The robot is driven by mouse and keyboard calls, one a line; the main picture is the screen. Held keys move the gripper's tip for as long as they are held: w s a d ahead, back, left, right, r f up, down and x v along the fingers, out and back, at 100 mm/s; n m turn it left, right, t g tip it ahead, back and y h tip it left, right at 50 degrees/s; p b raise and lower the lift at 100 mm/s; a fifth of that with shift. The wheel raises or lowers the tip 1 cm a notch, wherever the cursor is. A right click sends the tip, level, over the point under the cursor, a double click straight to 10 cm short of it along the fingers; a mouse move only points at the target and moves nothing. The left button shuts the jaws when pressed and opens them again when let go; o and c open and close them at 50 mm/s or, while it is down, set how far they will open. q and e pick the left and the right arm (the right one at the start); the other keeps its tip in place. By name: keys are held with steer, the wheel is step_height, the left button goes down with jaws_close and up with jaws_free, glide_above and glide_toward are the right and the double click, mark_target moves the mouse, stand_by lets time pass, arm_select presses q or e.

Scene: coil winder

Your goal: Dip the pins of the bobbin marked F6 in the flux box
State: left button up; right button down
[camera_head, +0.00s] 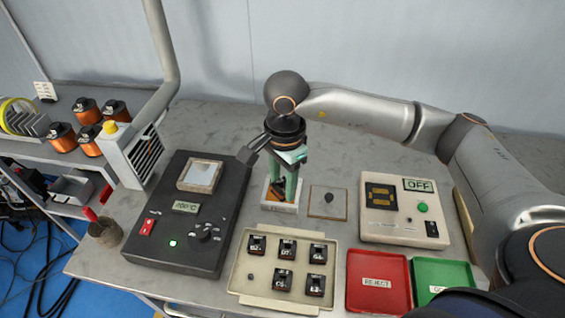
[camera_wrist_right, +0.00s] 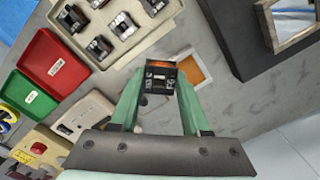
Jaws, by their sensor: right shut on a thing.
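My right gripper (camera_head: 280,188) points down over the flux box (camera_head: 283,208), a small pale open box with orange inside. In the right wrist view, the green fingers (camera_wrist_right: 160,90) are shut on a dark bobbin (camera_wrist_right: 159,85) with a copper-coloured winding. The orange inside of the flux box (camera_wrist_right: 194,71) shows behind and to the right of that bobbin. I cannot read the held bobbin's mark, nor tell whether its pins touch the flux. My left gripper is not in view.
A cream tray (camera_head: 237,285) with several marked bobbins and one empty peg lies in front. The solder pot unit (camera_head: 175,235) stands left, a tester (camera_head: 385,228) reading OFF right. A red REJECT tray (camera_head: 376,298) and green tray (camera_head: 441,272) sit front right. A fume duct (camera_head: 163,50) rises at left.

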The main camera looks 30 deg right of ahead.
steer(key=m, duration=0.2)
steer(key=w+m, duration=0.1)
steer(key=m, duration=0.4)
steer(key=shift+w+d+f+m+p, duration=0.2)
steer(key=shift+w+m+p, duration=0.15)
steer(key=shift+w+m, duration=0.05)
steer(key=w+d+f+m+p, duration=0.1)
steer(key=m, duration=0.8)
steer(key=w+d+f+m, duration=0.1)
steer(key=w+m, duration=0.1)
steer(key=m, duration=0.7)
steer(key=w+d+f+m+p, duration=0.1)
steer(key=w+m, duration=0.1)
steer(key=m, duration=0.8)
steer(key=shift+p, duration=0.3)
steer(key=shift+f+m, duration=0.25)
steer(key=shift+m, duration=0.15)
step_height(320, 180, down, 4)
steer(key=b, duration=0.3)
steer(key=shift+f+b, duration=0.1)
steer(key=shift+b, duration=0.2)
steer(key=shift+f+b, duration=0.5)
steer(key=shift+f, duration=0.3)
